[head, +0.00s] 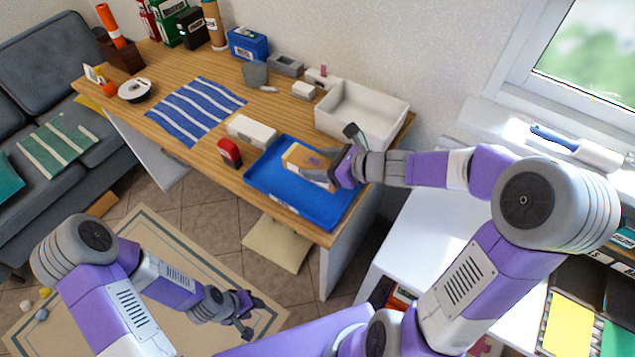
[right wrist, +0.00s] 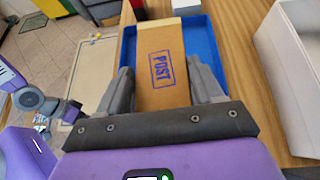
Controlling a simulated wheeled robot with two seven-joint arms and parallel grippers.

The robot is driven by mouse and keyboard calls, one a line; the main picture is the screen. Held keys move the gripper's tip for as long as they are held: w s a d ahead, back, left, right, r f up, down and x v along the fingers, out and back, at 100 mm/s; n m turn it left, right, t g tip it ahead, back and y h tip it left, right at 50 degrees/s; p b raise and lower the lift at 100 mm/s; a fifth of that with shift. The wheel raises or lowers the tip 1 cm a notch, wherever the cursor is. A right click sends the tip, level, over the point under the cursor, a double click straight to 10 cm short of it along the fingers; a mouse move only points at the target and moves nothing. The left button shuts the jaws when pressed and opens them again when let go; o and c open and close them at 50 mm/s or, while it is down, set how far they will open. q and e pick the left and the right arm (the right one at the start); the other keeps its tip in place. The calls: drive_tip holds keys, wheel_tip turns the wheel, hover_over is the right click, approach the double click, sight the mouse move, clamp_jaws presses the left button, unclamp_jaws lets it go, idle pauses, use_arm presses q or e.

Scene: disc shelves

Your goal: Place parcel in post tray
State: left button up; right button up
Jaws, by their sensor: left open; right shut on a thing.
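The parcel (head: 303,160) is a brown cardboard box; in the right wrist view the parcel (right wrist: 162,62) shows a blue POST stamp. My right gripper (head: 336,168) is shut on it, with one finger on each side, as the right wrist view of the gripper (right wrist: 163,80) shows. The post tray is a shallow blue tray (head: 285,196) at the front right of the wooden desk. The parcel is over the tray's back part; I cannot tell whether it touches the floor of the tray. My left gripper (head: 242,308) is open and empty, low above the rug.
A white open bin (head: 345,117) stands behind the tray. A white box (head: 252,131) and a red item (head: 230,153) are left of it, near a striped blue cloth (head: 195,110). Several small things line the back of the desk (head: 150,120).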

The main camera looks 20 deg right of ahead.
drive_tip(key=shift+f+b, duration=1.5)
drive_tip(key=shift+f, duration=1.25)
drive_tip(key=shift+f, duration=0.2)
drive_tip(key=o, duration=1.2)
drive_tip(key=shift+c, duration=0.2)
